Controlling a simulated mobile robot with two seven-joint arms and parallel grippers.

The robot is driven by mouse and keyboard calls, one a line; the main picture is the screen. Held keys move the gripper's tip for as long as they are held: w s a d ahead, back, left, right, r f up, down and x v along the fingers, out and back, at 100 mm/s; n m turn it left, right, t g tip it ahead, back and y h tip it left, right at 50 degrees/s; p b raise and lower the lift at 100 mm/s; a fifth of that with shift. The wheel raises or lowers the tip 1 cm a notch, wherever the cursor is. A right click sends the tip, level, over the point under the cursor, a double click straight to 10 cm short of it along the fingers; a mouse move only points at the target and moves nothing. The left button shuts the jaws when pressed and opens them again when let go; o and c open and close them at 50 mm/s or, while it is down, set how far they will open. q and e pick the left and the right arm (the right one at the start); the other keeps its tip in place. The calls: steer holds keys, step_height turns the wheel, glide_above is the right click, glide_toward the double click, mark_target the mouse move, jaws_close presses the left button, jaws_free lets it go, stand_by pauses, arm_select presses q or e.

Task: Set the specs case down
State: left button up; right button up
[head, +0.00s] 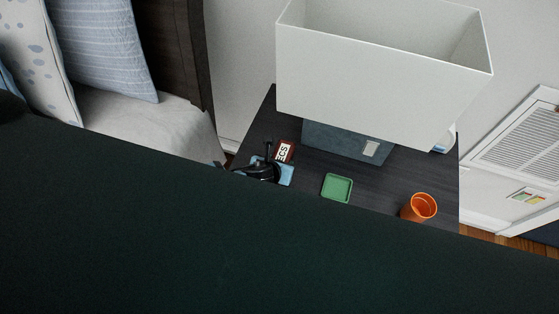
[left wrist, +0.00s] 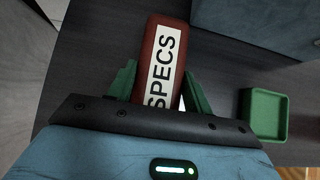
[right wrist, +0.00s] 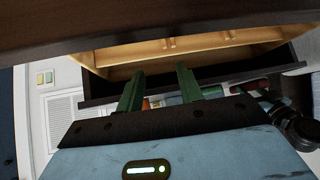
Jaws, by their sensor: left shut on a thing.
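The specs case (left wrist: 160,60) is dark red-brown with a white label reading SPECS. In the left wrist view it stands out between the green fingers of my left gripper (left wrist: 160,90), which is shut on it. In the head view the case (head: 285,151) shows over the near left part of the dark nightstand (head: 300,178), with my left gripper (head: 268,163) at its near end. I cannot tell whether the case touches the top. My right gripper (right wrist: 158,88) is open and empty, with its green fingers apart; it is hidden in the head view.
A green square tray (head: 337,188) and an orange cup (head: 419,207) stand right of the case. A lamp with a large white shade (head: 370,80) and blue-grey base (head: 335,139) stands behind. The bed (head: 160,125) is at left. The right wrist view shows a wooden compartment (right wrist: 190,50).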

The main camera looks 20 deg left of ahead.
arm_select(q)
steer(key=shift+f, duration=0.25)
steer(key=o, duration=1.1)
steer(key=shift+r, duration=0.2)
steer(key=shift+s+r, duration=0.25)
steer(key=shift+r, duration=0.05)
steer(key=shift+p+v, duration=1)
steer(key=shift+v, duration=4.6)
arm_select(e)
steer(key=shift+w+d+r+t, duration=0.15)
steer(key=shift+w+r+t, duration=0.05)
steer(key=shift+w+r, duration=0.4)
steer(key=shift+w+d+r+t, duration=0.1)
steer(key=shift+w+r+t, duration=0.1)
steer(key=shift+w+r, duration=0.4)
arm_select(q)
steer(key=shift+f, duration=0.1)
arm_select(e)
steer(key=shift+s+r, duration=0.1)
arm_select(q)
steer(key=shift+s+d, duration=0.1)
